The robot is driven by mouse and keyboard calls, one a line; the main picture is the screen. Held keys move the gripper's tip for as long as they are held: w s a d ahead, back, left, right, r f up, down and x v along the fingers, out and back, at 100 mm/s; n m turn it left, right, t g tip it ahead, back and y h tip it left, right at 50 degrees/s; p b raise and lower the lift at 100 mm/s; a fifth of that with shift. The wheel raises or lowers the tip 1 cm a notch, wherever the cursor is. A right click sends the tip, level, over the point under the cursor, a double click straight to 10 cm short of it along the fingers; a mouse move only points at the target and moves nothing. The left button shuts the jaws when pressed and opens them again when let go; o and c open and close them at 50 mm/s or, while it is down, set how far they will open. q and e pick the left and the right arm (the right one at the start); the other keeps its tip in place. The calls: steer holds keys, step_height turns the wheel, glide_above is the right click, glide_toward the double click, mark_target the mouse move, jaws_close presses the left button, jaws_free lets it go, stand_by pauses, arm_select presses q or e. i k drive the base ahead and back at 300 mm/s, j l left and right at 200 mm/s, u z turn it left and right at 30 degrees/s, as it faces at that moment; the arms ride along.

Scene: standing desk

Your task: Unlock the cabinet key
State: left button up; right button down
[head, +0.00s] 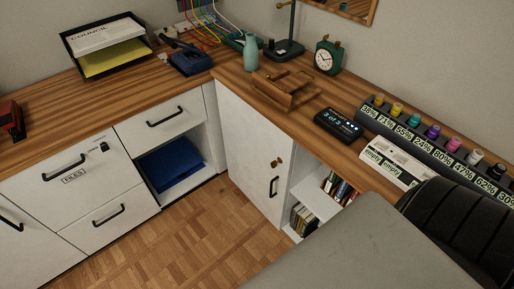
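A white cabinet door (250,150) stands below the desk corner, facing left, and looks closed. A small brass key or key-like knob (279,161) sits on its upper right part, above a black vertical handle (274,187). I cannot tell from here which way the key is turned. Another small dark key or lock (104,146) is on the drawer labelled FILES (72,170) at the left. Neither of my grippers is in view.
Open shelves with books (304,218) lie right of the cabinet door. A grey surface (340,250) and a black ribbed shape (460,230) fill the lower right. The desktop holds a wooden stand (287,90), a clock (328,57) and a marker rack (440,145). The wooden floor before the door is clear.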

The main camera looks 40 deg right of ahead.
mark_target(274, 165)
steer(key=i+j, duration=0.15)
steer(key=i, duration=0.35)
steer(key=i+j, duration=0.1)
steer(key=i, duration=0.45)
steer(key=z, duration=1.7)
